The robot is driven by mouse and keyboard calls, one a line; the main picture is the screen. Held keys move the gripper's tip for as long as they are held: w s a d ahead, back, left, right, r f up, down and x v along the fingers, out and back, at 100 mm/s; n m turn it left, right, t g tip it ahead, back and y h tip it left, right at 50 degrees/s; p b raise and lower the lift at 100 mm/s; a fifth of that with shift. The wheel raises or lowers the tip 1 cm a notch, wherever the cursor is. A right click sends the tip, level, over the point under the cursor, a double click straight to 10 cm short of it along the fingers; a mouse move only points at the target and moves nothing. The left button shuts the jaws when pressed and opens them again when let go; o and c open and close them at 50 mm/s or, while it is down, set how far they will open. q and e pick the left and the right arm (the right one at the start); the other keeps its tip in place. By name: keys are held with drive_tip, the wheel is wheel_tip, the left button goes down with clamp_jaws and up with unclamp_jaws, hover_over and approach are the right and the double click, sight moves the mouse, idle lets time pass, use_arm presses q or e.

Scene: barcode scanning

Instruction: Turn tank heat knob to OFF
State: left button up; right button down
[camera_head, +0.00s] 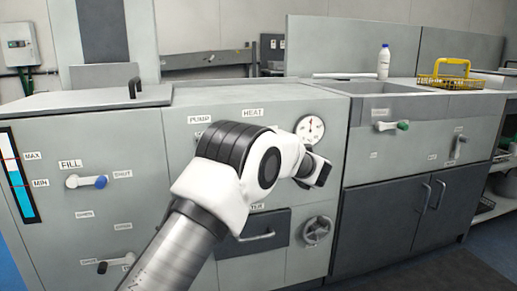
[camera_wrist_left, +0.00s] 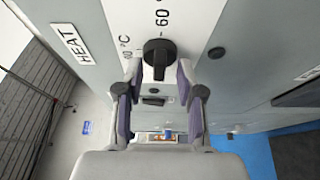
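The black heat knob (camera_wrist_left: 158,55) shows in the left wrist view on the grey panel, with a "60" mark (camera_wrist_left: 163,22) just above it in the picture. The HEAT label (camera_wrist_left: 75,43) lies to its left. My left gripper (camera_wrist_left: 159,75) is open, its two fingers on either side of the knob with nothing held. I cannot tell whether the fingertips touch it. In the head view my left arm covers the knob below the HEAT label (camera_head: 252,113), and the fingers are hidden. My right gripper is not in view.
A round gauge (camera_head: 310,129) sits close to my left wrist. A drawer handle (camera_head: 257,237) and a round handwheel (camera_head: 318,231) are lower on the panel. The FILL handle (camera_head: 86,182) is at left. A bottle (camera_head: 384,61) and yellow basket (camera_head: 450,82) stand at right.

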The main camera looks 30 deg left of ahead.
use_arm(q)
drive_tip(key=v, duration=1.2)
drive_tip(key=shift+r, duration=0.1)
